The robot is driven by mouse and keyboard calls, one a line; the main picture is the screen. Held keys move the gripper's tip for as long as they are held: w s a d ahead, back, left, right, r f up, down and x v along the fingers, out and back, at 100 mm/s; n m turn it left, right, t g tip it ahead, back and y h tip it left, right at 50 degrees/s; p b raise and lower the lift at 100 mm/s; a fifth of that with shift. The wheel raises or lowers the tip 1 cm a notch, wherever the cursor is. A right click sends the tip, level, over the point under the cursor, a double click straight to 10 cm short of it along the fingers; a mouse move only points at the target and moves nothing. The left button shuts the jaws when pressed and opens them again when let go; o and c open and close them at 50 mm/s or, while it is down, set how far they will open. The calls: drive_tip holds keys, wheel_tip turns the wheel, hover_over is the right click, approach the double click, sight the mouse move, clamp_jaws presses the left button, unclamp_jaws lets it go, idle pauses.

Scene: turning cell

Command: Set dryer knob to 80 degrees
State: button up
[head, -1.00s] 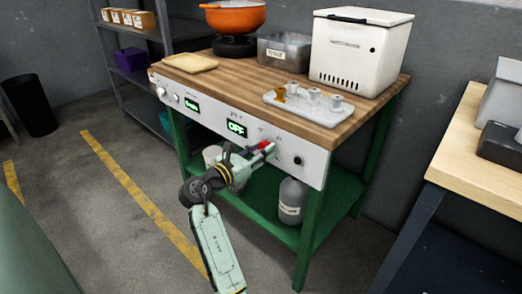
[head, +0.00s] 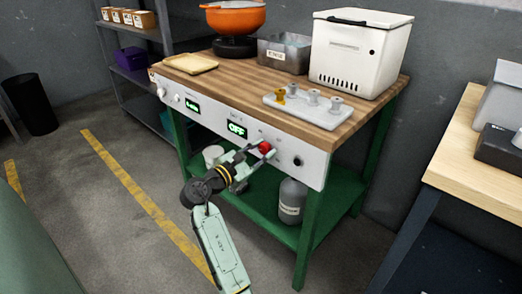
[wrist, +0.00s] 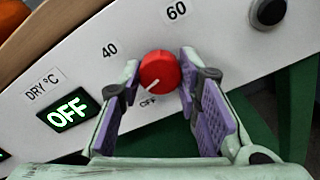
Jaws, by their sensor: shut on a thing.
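The red dryer knob (wrist: 158,72) sits on the pale front panel, and its white pointer line points down-left at the OFF mark. The numbers 40 and 60 show around it; no 80 is visible. The DRY °C display (wrist: 68,112) reads OFF in green. My gripper (wrist: 161,62) is shut on the knob, with one purple-padded finger on each side. In the head view the knob (head: 265,147) shows at the end of my gripper (head: 252,158), and the display (head: 237,129) also reads OFF.
A black knob (head: 298,160) is to the right on the panel (head: 315,172). Another green display (head: 193,107) is at left. The wooden top holds a white box (head: 360,50), a tray (head: 345,110) with small parts, and an orange pot (head: 235,16). A grey bottle (head: 292,200) stands below.

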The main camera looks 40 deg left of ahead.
drive_tip(key=m+b, duration=0.1)
drive_tip(key=m, duration=0.4)
drive_tip(key=shift+f+m, duration=0.1)
drive_tip(key=shift+m, duration=0.2)
drive_tip(key=m+b, duration=0.3)
drive_tip(key=m, duration=0.3)
drive_tip(key=shift+b, duration=0.35)
drive_tip(key=m+b, duration=0.4)
drive_tip(key=m, duration=0.2)
drive_tip(key=shift+m, duration=0.3)
drive_tip(key=m+b, duration=0.5)
drive_tip(key=m, duration=0.1)
drive_tip(key=m+b, duration=0.5)
drive_tip(key=m, duration=0.1)
drive_tip(key=shift+m, duration=0.4)
drive_tip(key=m+b, duration=0.4)
drive_tip(key=m, duration=0.1)
drive_tip(key=m+b, duration=0.4)
drive_tip(key=m, duration=0.2)
drive_tip(key=shift+d+m, duration=0.1)
drive_tip(key=shift+m, duration=0.2)
drive_tip(key=m+b, duration=0.3)
drive_tip(key=m, duration=0.2)
drive_tip(key=shift+r+m, duration=0.2)
drive_tip(key=shift+m, duration=0.1)
